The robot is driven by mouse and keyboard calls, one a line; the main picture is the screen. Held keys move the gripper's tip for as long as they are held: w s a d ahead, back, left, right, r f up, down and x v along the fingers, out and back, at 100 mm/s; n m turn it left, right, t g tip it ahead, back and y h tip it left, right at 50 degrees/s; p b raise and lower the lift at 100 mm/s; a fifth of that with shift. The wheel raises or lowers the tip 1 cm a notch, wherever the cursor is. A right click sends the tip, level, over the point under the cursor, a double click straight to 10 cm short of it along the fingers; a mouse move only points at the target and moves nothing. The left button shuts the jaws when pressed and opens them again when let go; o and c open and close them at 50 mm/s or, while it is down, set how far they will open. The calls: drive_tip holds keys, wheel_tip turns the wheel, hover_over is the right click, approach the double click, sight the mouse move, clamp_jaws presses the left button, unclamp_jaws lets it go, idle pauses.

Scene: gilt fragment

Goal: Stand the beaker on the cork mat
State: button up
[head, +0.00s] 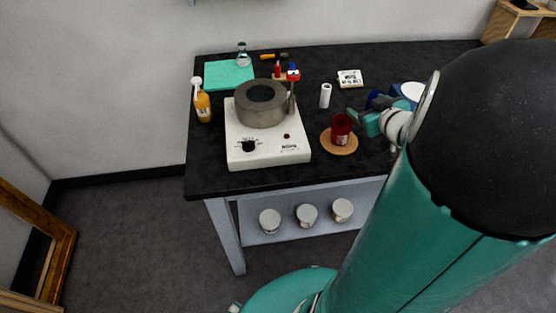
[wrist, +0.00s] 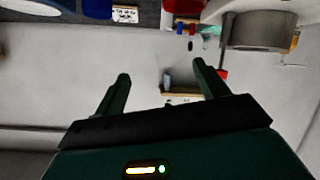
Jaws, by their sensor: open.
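The beaker (head: 341,126), dark red, stands upright on the round tan cork mat (head: 339,149) at the front right of the black table, in the head view. My gripper (head: 358,121) is just right of the beaker at about its height. Its fingers are partly hidden, and I cannot tell from this view whether one touches the beaker. In the wrist view my gripper (wrist: 162,78) has its two fingers spread wide with nothing between them.
A white hot plate (head: 270,152) with a grey metal ring (head: 240,112) stands left of the mat. A white cylinder (head: 325,96) stands behind the beaker. An orange bottle (head: 203,105), a flask (head: 243,55) and a white box (head: 349,78) stand farther off. Bare table lies between.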

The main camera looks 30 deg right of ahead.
drive_tip(key=w+a+r+m+g+h, duration=0.1)
drive_tip(key=a+r+m+g+h, duration=0.15)
drive_tip(key=a+r, duration=0.65)
drive_tip(key=s+a+f+g+y, duration=0.1)
drive_tip(key=s+a, duration=0.3)
drive_tip(key=a, duration=0.3)
drive_tip(key=s+a+f+n+g+y, duration=0.1)
drive_tip(key=s+a, duration=0.3)
drive_tip(key=a, duration=0.4)
drive_tip(key=s+a+f+g+y, duration=0.1)
drive_tip(key=s+a+g+y, duration=0.2)
drive_tip(key=a, duration=0.5)
drive_tip(key=shift+s+n, duration=0.35)
drive_tip(key=shift+s, duration=0.2)
drive_tip(key=shift+y, duration=0.25)
